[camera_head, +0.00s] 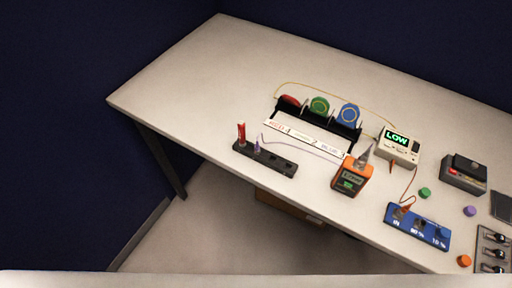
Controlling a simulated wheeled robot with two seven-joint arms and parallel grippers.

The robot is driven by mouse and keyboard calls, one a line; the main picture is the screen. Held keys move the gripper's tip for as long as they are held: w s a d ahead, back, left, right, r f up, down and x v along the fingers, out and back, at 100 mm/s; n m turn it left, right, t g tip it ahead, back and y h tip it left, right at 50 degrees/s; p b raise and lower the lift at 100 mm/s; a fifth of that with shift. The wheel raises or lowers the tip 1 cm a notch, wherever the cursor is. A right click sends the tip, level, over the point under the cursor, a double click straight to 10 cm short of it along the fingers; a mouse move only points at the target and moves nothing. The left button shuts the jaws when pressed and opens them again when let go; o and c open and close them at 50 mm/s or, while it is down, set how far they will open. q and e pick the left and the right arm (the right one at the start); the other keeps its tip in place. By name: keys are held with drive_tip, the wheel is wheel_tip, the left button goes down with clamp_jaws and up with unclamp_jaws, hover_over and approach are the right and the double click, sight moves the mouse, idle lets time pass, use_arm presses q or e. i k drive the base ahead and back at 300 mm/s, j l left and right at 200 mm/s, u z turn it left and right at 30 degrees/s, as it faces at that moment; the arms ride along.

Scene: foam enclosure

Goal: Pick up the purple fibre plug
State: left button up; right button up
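A small purple plug (257,147) stands upright at the black holder strip (279,164) near the table's front edge. A thin pale purple cable (310,147) runs from beside it to the right, toward the orange device. A red plug or marker (241,132) stands at the left end of the same holder. Neither of my grippers is in view, and nothing is seen touching the purple plug.
Behind the holder is a black rack with red, green and blue discs (319,105). To the right are an orange meter (351,177), a box reading LOW (398,147), a blue block (417,226) and a loose purple cap (469,211). The table's left part is clear.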

sight(257, 148)
drive_tip(key=z, duration=1.8)
drive_tip(key=k+j+u, duration=0.1)
drive_tip(key=u, duration=0.35)
drive_tip(key=j+u, duration=0.25)
drive_tip(key=u, duration=0.15)
drive_tip(key=k+j+u, duration=0.1)
drive_tip(key=u, duration=0.35)
drive_tip(key=j, duration=0.55)
